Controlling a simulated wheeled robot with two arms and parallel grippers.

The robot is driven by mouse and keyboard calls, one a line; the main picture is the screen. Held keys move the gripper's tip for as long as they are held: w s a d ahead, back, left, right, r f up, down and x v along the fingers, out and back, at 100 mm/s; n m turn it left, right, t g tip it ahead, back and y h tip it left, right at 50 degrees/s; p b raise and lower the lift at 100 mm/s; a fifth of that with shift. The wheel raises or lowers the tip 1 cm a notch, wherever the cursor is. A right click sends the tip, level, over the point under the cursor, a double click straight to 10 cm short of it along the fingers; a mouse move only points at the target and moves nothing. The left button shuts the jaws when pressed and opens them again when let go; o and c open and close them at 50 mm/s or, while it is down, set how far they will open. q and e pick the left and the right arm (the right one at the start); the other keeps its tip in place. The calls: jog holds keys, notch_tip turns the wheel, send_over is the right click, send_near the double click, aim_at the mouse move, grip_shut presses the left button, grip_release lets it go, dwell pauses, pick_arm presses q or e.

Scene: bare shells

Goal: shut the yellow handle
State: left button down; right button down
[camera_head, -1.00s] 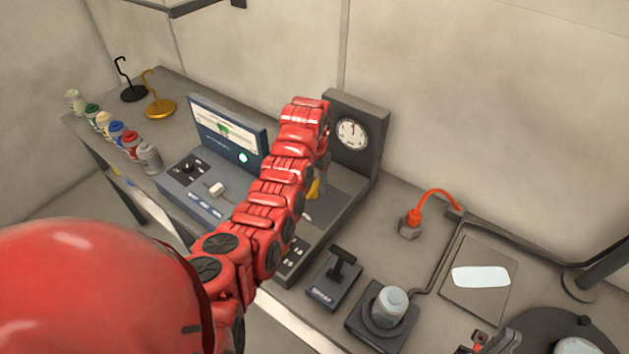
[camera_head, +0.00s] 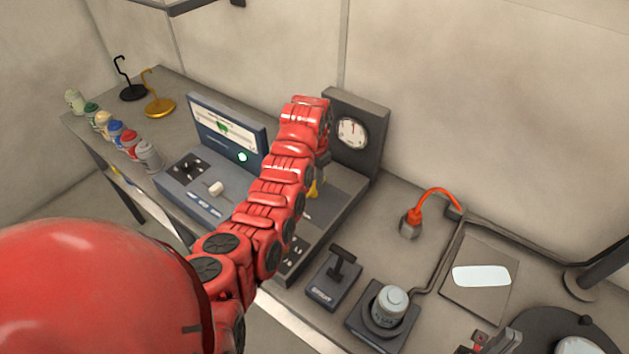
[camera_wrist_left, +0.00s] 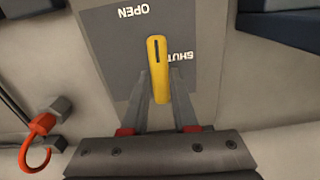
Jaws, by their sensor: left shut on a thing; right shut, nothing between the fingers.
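The yellow handle (camera_wrist_left: 158,65) stands over a grey plate (camera_wrist_left: 120,60) marked OPEN and SHUT in the left wrist view. The lettering appears upside down there, and the handle lies beside the SHUT word, close to its edge. My left gripper (camera_wrist_left: 160,80) is shut on the handle, with one finger on each side. In the head view only a small yellow piece of the handle (camera_head: 314,188) shows beside my red left arm, which hides most of the fingers. My right gripper (camera_head: 482,340) is only partly in view at the bottom right edge; it appears shut and empty.
A grey block with a dial (camera_head: 352,133) stands behind the handle. A blue-grey console (camera_head: 225,135) is to the left.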

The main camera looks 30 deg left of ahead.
pick_arm(q)
jog(key=shift+m+b, duration=0.6)
jog(key=shift+m, duration=0.4)
jog(key=m, duration=0.2)
jog(key=shift+d+m, duration=0.1)
jog(key=shift+m, duration=0.2)
jog(key=m, duration=0.6)
jog(key=shift+s, duration=0.1)
jog(key=m+p, duration=0.1)
jog(key=m, duration=0.5)
jog(key=shift+s+m, duration=0.1)
jog(key=shift+m, duration=0.2)
jog(key=c, duration=0.7)
grip_release()
